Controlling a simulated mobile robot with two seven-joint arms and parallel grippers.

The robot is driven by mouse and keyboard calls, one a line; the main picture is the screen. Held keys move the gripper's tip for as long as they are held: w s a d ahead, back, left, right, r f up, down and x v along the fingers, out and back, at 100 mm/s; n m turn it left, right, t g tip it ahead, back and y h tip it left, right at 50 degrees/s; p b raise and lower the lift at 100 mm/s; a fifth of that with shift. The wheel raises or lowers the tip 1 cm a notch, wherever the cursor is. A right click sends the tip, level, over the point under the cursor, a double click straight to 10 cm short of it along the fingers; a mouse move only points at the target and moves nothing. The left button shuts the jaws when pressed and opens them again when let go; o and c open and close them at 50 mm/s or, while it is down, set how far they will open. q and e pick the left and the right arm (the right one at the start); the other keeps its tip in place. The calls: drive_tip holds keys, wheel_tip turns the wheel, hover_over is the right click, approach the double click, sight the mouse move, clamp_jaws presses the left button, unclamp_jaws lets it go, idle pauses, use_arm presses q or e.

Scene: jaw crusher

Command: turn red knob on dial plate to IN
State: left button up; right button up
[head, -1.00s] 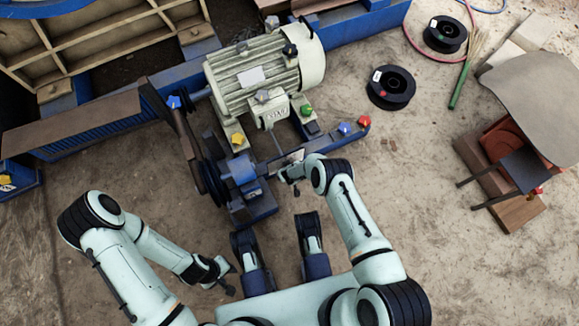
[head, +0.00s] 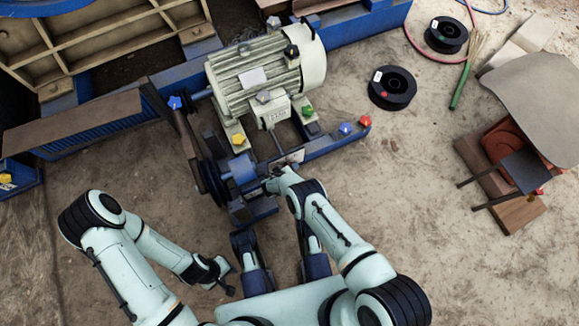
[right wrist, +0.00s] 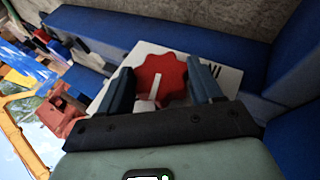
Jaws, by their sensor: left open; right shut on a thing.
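The red knob (right wrist: 158,76), scalloped with a white pointer line, sits on the white dial plate (right wrist: 150,50) in the right wrist view. Part of dark lettering shows at the plate's right. My right gripper (right wrist: 163,86) has a blue finger on each side of the knob and is shut on it. In the head view the plate (head: 293,157) shows on the blue frame beside my right gripper (head: 271,182); I cannot make out the knob there. My left gripper (head: 226,284) is open and empty, low over the floor at lower left.
A cream motor (head: 262,75) stands behind the frame, with yellow, green, blue and red star knobs around it. A belt wheel (head: 208,172) is left of the plate. Open floor lies between.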

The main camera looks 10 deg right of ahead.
idle(0.4)
drive_tip(key=o, duration=1.1)
drive_tip(key=shift+c, duration=0.2)
use_arm(q)
drive_tip(key=shift+w+r, duration=0.1)
drive_tip(key=shift+w, duration=0.05)
use_arm(e)
drive_tip(key=shift+r, duration=0.1)
use_arm(q)
drive_tip(key=w+d+r+m+t+p, duration=0.1)
drive_tip(key=w+d+r+t+p, duration=0.25)
drive_tip(key=w+r+p, duration=0.6)
drive_tip(key=shift+g+h, duration=0.4)
drive_tip(key=shift+g, duration=0.05)
drive_tip(key=shift+s+d+r+p, duration=0.2)
drive_tip(key=shift+s+d+r, duration=0.05)
drive_tip(key=shift+s+r, duration=0.45)
drive_tip(key=shift+s+d+r+p, duration=0.3)
drive_tip(key=shift+s+r, duration=0.25)
drive_tip(key=shift+r, duration=0.15)
drive_tip(key=shift+s+d+r+p, duration=0.15)
drive_tip(key=shift+s+d+r, duration=0.1)
drive_tip(key=shift+s+r, duration=0.45)
use_arm(e)
wheel_tip(320, 180, up, 20)
